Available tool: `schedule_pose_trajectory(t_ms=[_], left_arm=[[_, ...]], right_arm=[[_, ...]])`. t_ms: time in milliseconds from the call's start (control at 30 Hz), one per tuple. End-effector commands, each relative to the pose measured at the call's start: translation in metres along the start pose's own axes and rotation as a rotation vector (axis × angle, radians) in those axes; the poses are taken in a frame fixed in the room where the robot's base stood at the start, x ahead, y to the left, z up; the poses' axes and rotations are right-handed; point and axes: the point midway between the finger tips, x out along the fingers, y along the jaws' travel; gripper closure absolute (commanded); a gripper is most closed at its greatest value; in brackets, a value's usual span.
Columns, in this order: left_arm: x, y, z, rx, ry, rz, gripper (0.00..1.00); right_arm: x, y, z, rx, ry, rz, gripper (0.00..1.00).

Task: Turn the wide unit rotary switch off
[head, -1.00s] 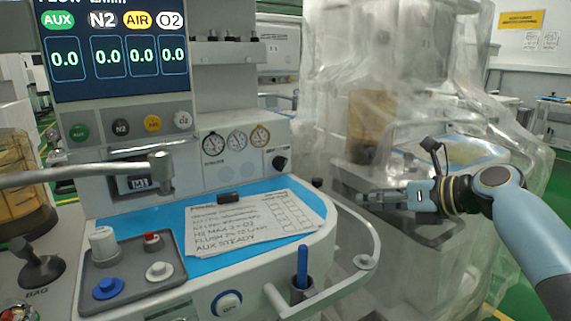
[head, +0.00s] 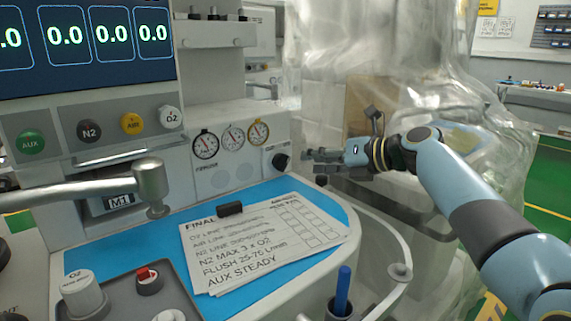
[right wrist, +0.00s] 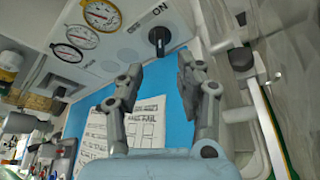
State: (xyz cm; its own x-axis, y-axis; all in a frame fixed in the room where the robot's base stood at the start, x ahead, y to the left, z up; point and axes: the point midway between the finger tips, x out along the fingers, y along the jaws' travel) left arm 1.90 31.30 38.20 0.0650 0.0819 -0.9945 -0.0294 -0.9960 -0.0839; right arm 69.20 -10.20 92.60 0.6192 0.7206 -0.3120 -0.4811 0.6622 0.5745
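The rotary switch is a black knob (head: 280,161) on the pale front panel, right of the gauges. In the right wrist view the black knob (right wrist: 159,41) shows with "OFF" and "ON" lettering beside it; I cannot surely tell which mark it points at. My right gripper (head: 311,163) is just right of the knob, apart from it, with its fingers toward the panel. In the right wrist view the gripper (right wrist: 158,76) has its two fingers spread with nothing between them, and the knob lies beyond the tips. My left gripper is not in view.
Three round gauges (head: 232,138) sit left of the knob. Papers (head: 262,238) lie on the blue worktop (head: 100,262). A curved rail (head: 396,246) and a pen cup (head: 341,308) edge the cart. Plastic-draped equipment (head: 400,45) stands behind my right arm.

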Motion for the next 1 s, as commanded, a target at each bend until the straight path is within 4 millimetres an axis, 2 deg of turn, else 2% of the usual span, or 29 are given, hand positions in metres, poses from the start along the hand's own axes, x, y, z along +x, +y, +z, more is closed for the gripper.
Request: schedule_pose_trajectory(t_ms=[33, 133, 333, 500, 767, 1000], left_arm=[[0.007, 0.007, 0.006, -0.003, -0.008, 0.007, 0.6], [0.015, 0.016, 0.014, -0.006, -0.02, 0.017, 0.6], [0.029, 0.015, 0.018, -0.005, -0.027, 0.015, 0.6], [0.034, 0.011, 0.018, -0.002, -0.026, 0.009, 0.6], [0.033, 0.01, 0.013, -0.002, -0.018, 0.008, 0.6], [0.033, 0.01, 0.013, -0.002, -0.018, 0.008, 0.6]], right_arm=[[0.013, -0.001, -0.002, 0.002, 0.0, 0.003, 0.63], [0.034, -0.001, -0.003, 0.003, 0.001, 0.003, 0.63], [0.066, -0.002, -0.003, 0.001, 0.002, 0.001, 0.63], [0.078, -0.001, -0.002, -0.001, 0.001, 0.0, 0.63], [0.079, 0.0, 0.0, -0.001, 0.001, 0.0, 0.63], [0.079, 0.0, 0.0, -0.001, 0.001, 0.0, 0.92]])
